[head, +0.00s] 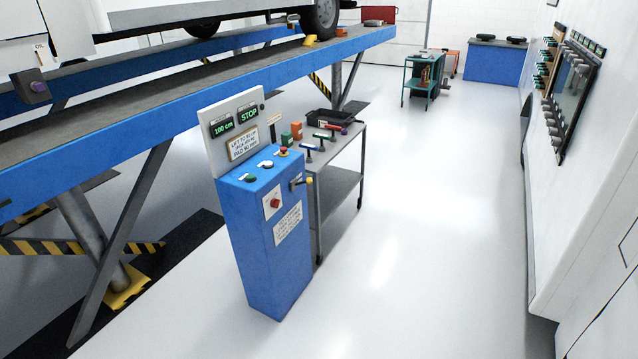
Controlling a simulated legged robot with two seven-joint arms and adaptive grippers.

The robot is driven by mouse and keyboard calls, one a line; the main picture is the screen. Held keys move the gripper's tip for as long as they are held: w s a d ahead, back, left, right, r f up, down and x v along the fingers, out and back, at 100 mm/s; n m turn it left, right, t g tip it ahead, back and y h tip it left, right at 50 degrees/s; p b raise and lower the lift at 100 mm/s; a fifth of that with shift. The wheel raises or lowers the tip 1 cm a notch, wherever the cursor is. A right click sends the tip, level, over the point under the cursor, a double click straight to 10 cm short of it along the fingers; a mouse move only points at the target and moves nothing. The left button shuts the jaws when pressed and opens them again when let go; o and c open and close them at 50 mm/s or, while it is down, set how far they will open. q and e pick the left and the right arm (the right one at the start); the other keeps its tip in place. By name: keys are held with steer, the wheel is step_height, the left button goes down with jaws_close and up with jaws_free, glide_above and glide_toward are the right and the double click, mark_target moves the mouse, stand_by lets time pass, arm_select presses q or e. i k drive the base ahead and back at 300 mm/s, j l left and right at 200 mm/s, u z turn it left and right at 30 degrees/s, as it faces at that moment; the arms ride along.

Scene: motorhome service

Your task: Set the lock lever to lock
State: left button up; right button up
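The blue lift control console (265,255) stands upright on the floor near the middle of the head view. A dark lever with a yellow tip (309,181) sticks out at its upper right edge, roughly level; it appears to be the lock lever. Its markings are too small to read, so I cannot tell its setting. A red knob (275,203) sits on a white plate on the console front. The console top has green, white and red buttons. The display panel (236,125) above reads "100 cm" and "STOP". Neither of my grippers is in view.
A grey trolley (345,185) with tools stands right behind the console. The blue lift platform (140,128) carries a vehicle on the left, with slanted legs below. The floor before and right of the console is clear.

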mark_target(309, 181)
steer(key=z, duration=0.3)
steer(key=i+j+z, duration=0.35)
steer(key=z, duration=0.15)
steer(key=i+j+z, duration=0.45)
